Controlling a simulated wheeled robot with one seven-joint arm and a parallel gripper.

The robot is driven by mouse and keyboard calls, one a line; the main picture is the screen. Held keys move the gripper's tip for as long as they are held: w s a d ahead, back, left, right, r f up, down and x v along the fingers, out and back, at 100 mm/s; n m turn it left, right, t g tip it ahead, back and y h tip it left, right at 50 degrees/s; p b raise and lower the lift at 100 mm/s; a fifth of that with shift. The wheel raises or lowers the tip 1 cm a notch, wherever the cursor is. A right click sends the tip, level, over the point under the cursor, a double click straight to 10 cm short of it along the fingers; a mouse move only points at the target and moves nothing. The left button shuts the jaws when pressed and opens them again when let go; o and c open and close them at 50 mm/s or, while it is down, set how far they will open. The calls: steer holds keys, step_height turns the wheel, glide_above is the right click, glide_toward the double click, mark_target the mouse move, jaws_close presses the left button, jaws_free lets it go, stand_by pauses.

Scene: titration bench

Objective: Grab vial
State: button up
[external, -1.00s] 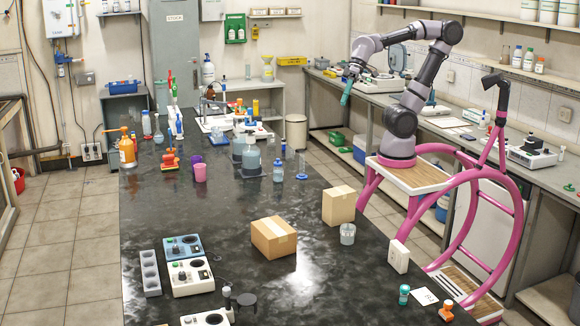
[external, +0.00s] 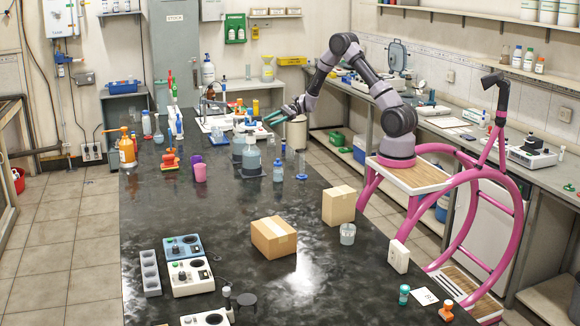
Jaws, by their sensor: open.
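My gripper (external: 273,117), with teal fingers, is open and appears empty. It reaches left over the far part of the dark bench (external: 215,240), above and behind the large blue-grey bottles (external: 251,160). I cannot tell for sure which thing is the vial. Small candidates are a clear blue bottle (external: 278,171) below my gripper in the picture, a slim clear tube (external: 301,166) to its right, and a small teal-capped container (external: 404,294) at the near right corner. Glassware around the sink is too small to tell apart.
Two cardboard boxes (external: 273,237) (external: 339,205) and a clear beaker (external: 347,234) stand mid-bench. Purple cups (external: 199,173) and an orange-topped bottle (external: 127,150) are at left. Stirrers (external: 190,277) and a grey rack (external: 149,272) sit at the near left. The bench centre is mostly clear.

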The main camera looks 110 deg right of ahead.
steer(key=s+d+f+m+t+h, duration=0.1)
steer(key=s+d+f+m+h, duration=0.25)
steer(key=d, duration=0.25)
steer(key=s+d+f+m+t+h, duration=0.1)
steer(key=s+d+f+m+h, duration=0.1)
steer(key=s+d+f, duration=0.3)
steer(key=m+h, duration=0.7)
steer(key=m, duration=0.1)
glide_toward(284, 145)
step_height(284, 145, up, 3)
steer(key=w+d, duration=0.2)
steer(key=shift+n+g, duration=0.25)
steer(key=shift+g, duration=0.15)
steer(key=x, duration=0.5)
steer(key=shift+w+f, duration=0.1)
steer(key=shift+f, duration=0.1)
steer(key=shift+x, duration=2.75)
steer(key=shift+d+r, duration=0.1)
steer(key=shift+r, duration=0.05)
jaws_close()
